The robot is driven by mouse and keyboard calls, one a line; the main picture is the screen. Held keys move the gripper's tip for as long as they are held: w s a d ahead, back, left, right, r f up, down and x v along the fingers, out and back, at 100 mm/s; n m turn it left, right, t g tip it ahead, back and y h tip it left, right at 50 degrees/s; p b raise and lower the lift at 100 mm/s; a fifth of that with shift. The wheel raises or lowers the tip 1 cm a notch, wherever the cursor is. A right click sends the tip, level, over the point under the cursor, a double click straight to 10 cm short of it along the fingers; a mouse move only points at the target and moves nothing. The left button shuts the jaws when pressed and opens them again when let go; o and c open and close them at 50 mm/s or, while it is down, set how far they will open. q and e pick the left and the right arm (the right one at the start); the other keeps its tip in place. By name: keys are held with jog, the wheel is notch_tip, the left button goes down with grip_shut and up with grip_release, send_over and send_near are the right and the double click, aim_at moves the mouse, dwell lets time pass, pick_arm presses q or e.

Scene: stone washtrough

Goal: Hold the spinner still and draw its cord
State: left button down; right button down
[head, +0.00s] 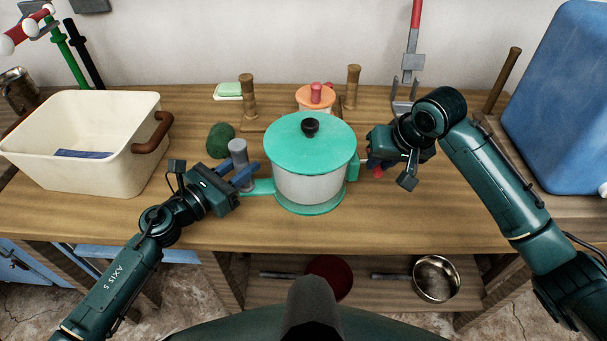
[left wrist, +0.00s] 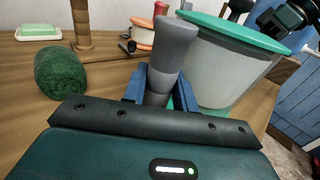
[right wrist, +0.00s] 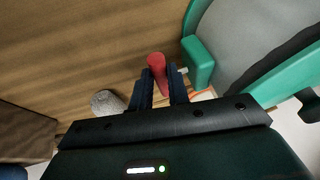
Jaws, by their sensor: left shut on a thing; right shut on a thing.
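The spinner has a teal lid (head: 290,145) with a black knob, a pale translucent bowl (head: 310,187) and a teal base. It stands upright on the wooden counter. A grey post (head: 238,151) rises from an arm on its left side. My left gripper (head: 243,178) is shut on this post, which stands between blue fingers in the left wrist view (left wrist: 172,60). A red pull handle (right wrist: 157,66) is at the spinner's right side, close to a teal block (right wrist: 198,62) with a short pale stub. My right gripper (right wrist: 162,85) is shut on the red handle. Little cord shows.
A cream tub (head: 85,165) stands left. A blue container (head: 565,100) is far right. The counter's front strip is clear.

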jog(key=shift+d, duration=0.1)
jog(key=shift+w+d, duration=0.15)
jog(key=shift+d, duration=1.4)
jog(key=shift+w+d, duration=0.2)
jog(key=shift+d, duration=1.35)
jog(key=shift+w+d, duration=0.15)
jog(key=shift+d, duration=1.4)
jog(key=shift+s+a, duration=0.15)
jog(key=shift+a, duration=1.4)
jog(key=shift+s+a, duration=0.15)
jog(key=shift+a, duration=1.45)
jog(key=shift+s+a, duration=0.15)
jog(key=shift+a, duration=1.4)
jog(key=shift+w+d, duration=0.15)
jog(key=shift+d, duration=1.4)
jog(key=shift+w+d, duration=0.15)
jog(key=shift+d, duration=1.45)
jog(key=shift+w+d, duration=0.15)
jog(key=shift+d, duration=1.4)
jog(key=shift+s+a, duration=0.15)
jog(key=shift+a, duration=1.4)
jog(key=shift+s+a, duration=0.15)
jog(key=shift+a, duration=1.45)
jog(key=shift+s+a, duration=0.15)
jog(key=shift+a, duration=1.4)
